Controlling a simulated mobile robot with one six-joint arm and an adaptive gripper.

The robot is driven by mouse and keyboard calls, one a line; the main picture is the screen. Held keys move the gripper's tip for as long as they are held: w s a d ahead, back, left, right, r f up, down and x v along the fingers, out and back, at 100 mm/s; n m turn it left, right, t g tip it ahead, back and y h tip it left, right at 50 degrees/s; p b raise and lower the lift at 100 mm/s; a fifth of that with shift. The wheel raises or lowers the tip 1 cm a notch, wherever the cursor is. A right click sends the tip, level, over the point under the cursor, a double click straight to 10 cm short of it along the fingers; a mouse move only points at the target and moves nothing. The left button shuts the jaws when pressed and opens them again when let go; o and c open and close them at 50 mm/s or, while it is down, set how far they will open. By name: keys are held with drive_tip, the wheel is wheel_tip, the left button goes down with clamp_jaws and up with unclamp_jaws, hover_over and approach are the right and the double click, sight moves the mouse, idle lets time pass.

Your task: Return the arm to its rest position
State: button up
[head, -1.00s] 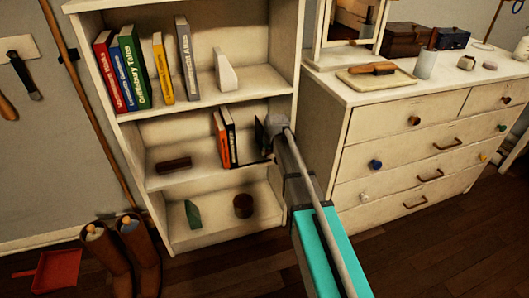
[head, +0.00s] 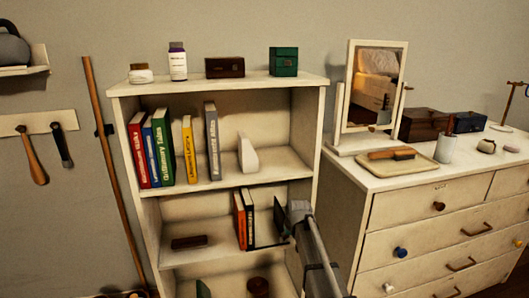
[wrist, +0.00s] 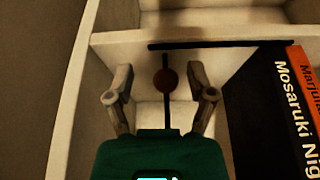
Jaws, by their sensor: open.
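My gripper (wrist: 163,98) shows in the wrist view with its two fingers apart and nothing held between them. In the head view my gripper (head: 287,218) is at the right side of the bookcase's middle shelf, to the right of an orange book (head: 239,220) and a black book (head: 250,220). The wrist view shows these spines, a black book (wrist: 288,115) and an orange book (wrist: 307,70), close on the right. A round brown object (wrist: 165,80) appears beyond the fingers. The fingertips are hard to make out in the head view.
The white bookcase (head: 322,130) stands left of a white dresser (head: 400,205) bearing a mirror (head: 375,85), a tray (head: 385,172) with a brush and boxes. The upper shelf holds several books and a white bookend (head: 247,155). A dark block (head: 189,242) lies on the middle shelf.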

drive_tip(key=s+d+f+m+g+h, duration=0.1)
drive_tip(key=s+d+g, duration=0.15)
drive_tip(key=s, duration=1.15)
drive_tip(key=s+d+m+g, duration=0.2)
drive_tip(key=s+d, duration=0.2)
drive_tip(key=s, duration=1)
wheel_tip(320, 180, up, 36)
drive_tip(key=p, duration=3.6)
drive_tip(key=shift+a+r+p, duration=0.2)
drive_tip(key=shift+p, duration=0.1)
